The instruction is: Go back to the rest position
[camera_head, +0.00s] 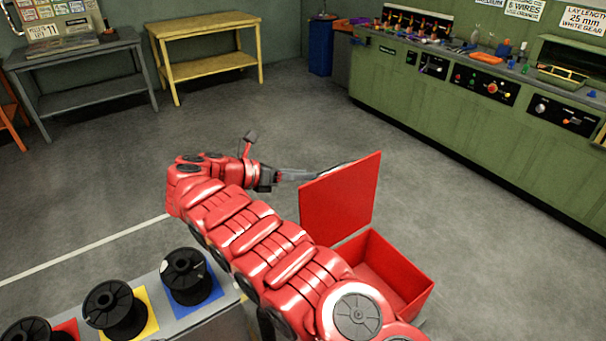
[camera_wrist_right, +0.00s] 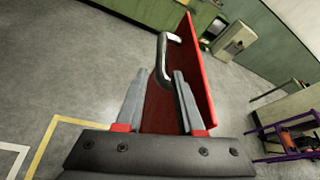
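My right gripper (camera_head: 295,175) is held out over the floor, just left of the upright red lid (camera_head: 345,198) of a red box (camera_head: 405,272). In the right wrist view its two grey fingers (camera_wrist_right: 158,85) stand apart with a gap between them. A metal handle (camera_wrist_right: 170,38) on the red lid (camera_wrist_right: 203,85) shows at the fingertips. I cannot tell whether a finger touches it. My red right arm crosses the head view and hides part of the box. My left gripper is in neither view.
Black spools (camera_head: 115,310) stand on coloured squares on a grey table (camera_head: 213,318) at the lower left. A green workbench (camera_head: 480,120) runs along the right. A yellow table (camera_head: 205,65) and a grey table (camera_head: 85,85) stand at the back. The middle floor is clear.

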